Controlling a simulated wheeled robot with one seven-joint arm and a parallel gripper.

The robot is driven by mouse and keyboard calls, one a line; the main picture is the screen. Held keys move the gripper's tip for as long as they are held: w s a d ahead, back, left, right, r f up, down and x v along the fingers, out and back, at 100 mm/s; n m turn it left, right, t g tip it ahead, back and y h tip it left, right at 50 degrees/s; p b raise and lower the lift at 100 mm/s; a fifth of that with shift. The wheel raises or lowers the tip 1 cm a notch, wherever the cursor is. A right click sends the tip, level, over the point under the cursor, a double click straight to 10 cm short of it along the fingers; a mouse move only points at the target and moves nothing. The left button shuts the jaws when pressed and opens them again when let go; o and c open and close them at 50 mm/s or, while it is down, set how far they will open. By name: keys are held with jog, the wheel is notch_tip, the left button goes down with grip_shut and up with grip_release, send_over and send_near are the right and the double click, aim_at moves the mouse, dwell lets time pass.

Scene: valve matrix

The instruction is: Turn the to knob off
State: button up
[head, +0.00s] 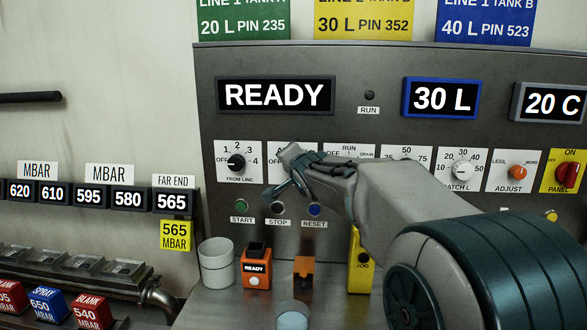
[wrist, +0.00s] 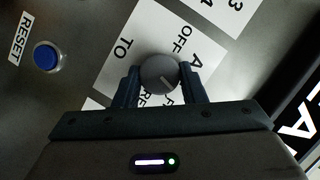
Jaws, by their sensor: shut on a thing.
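The to knob (wrist: 158,73) is a round grey dial with a short pale mark on its face, on a white plate (wrist: 118,75) lettered TO, OFF and A. My gripper (wrist: 159,78) has one finger on each side of the knob and is shut on it. The mark lies toward the gripper side of the face, away from the OFF lettering; its exact setting is hard to tell. In the head view my gripper (head: 285,178) covers most of this plate (head: 277,148), and the knob is hidden behind it.
The from line knob (head: 236,162) is just left of my gripper. The start (head: 241,205), stop (head: 278,208) and reset (head: 314,209) buttons sit below. A display (head: 276,95) reads READY. A white cup (head: 216,262) and an orange box (head: 257,270) stand on the ledge.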

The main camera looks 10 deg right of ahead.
jog(key=shift+a+f+n+b, duration=0.1)
jog(key=shift+a+n+b, duration=0.1)
jog(key=shift+n+b, duration=0.15)
jog(key=shift+d+n+g+h+b, duration=0.1)
jog(key=shift+n+g+h+b, duration=0.4)
jog(key=shift+b, duration=0.8)
jog(key=shift+w+a+n+g+h+b, duration=0.15)
jog(key=shift+n+g+h+b, duration=0.2)
jog(key=shift+n+h+b, duration=1.4)
jog(key=shift+a+n+g+h+b, duration=0.15)
jog(key=shift+n+g+h+b, duration=0.55)
jog(key=shift+n, duration=1.8)
jog(key=shift+w+a+n+g+h+b, duration=0.1)
jog(key=shift+a+n+h+b, duration=0.05)
jog(key=shift+n+h+b, duration=1.7)
jog(key=shift+n+y, duration=0.3)
jog(key=shift+n, duration=0.05)
jog(key=o, duration=1)
